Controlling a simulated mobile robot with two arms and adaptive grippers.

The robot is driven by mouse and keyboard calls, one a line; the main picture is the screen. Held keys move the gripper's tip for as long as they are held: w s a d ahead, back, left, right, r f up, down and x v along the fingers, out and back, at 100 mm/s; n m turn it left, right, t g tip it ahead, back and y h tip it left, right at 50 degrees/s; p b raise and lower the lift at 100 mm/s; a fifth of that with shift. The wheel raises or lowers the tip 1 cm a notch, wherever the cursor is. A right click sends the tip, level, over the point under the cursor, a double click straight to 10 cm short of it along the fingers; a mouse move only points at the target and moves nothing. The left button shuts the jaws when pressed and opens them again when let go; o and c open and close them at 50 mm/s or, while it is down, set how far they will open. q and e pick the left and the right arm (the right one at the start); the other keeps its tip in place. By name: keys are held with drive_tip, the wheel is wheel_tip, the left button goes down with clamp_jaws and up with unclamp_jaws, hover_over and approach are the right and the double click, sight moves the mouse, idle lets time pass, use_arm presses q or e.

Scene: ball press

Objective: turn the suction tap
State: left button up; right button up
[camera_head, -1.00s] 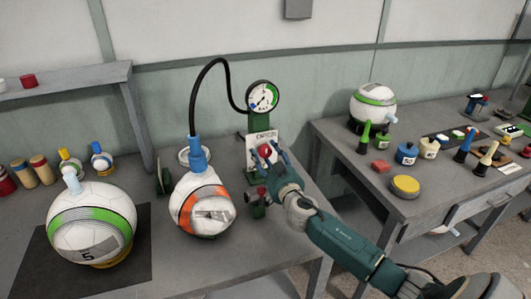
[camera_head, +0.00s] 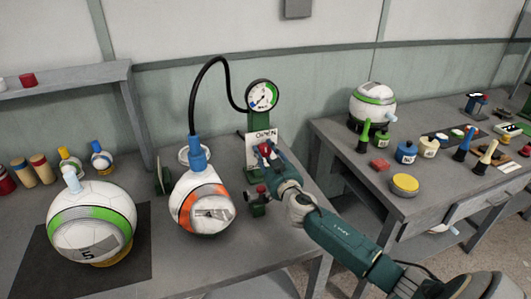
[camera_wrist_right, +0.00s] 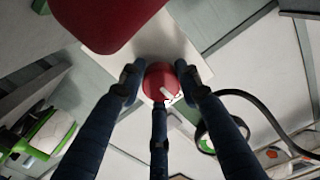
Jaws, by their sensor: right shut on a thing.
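The suction tap shows a red knob (camera_head: 264,150) in front of a white lettered plate (camera_head: 255,136) on a green stand, below a round gauge (camera_head: 262,95). My right gripper (camera_head: 268,153) is closed around the knob. In the right wrist view, the red knob (camera_wrist_right: 161,80) sits between the dark fingers of the gripper (camera_wrist_right: 160,88). A black hose (camera_head: 208,75) runs from the gauge stand to a blue fitting (camera_head: 196,155) on top of a white and orange ball (camera_head: 202,206). My left gripper is not in view.
A green-banded ball (camera_head: 92,222) rests on a dark mat at the left. The right table (camera_head: 350,146) holds another ball and several small tools. A gap separates the two tables.

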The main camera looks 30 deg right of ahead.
drive_tip(key=shift+a+f, duration=0.15)
drive_tip(key=shift+f, duration=0.2)
drive_tip(key=n, duration=0.3)
drive_tip(key=shift+s+b, duration=0.1)
drive_tip(key=shift+b, duration=0.2)
drive_tip(key=n, duration=0.4)
drive_tip(key=shift+f+n, duration=0.15)
drive_tip(key=shift+n, duration=0.25)
drive_tip(key=n, duration=0.5)
drive_tip(key=shift+d+n+p, duration=0.15)
drive_tip(key=shift+n+p, duration=0.1)
drive_tip(key=shift+n, duration=0.85)
drive_tip(key=shift+d+n+p, duration=0.1)
drive_tip(key=shift+n+p, duration=0.1)
drive_tip(key=shift+n, duration=0.9)
drive_tip(key=shift+d, duration=0.1)
drive_tip(key=o, duration=1)
drive_tip(key=shift+o, duration=0.8)
drive_tip(key=shift+d+r, duration=0.15)
drive_tip(key=shift+r, duration=0.15)
